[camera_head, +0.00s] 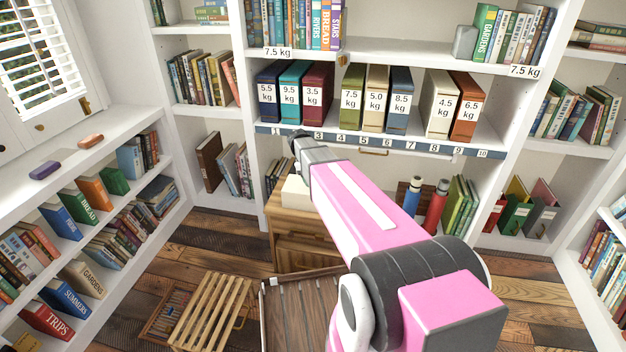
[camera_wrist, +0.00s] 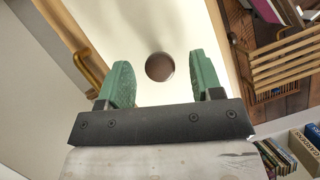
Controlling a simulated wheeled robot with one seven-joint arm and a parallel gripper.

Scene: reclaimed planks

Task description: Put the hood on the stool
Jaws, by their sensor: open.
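A pale cream, box-like thing (camera_head: 296,193), which I take for the hood, stands on a wooden cabinet in the head view, partly hidden by my arm. In the wrist view a cream surface, likely its top (camera_wrist: 150,25), shows a round brown opening or knob; I cannot tell which. My gripper (camera_wrist: 160,58) is open, its green fingers on either side of that round spot with nothing held. I cannot tell whether they touch the surface. The slatted wooden stool (camera_head: 212,312) stands on the floor at lower left, its slats bare; it also shows in the wrist view (camera_wrist: 290,65).
The wooden cabinet (camera_head: 290,246) stands below the numbered shelf edge (camera_head: 345,139). A brass handle (camera_wrist: 90,70) is left of my gripper. A dark slatted crate (camera_head: 290,310) is right of the stool. Blue and red bottles (camera_head: 435,205) stand right of my arm. Bookshelves surround the floor.

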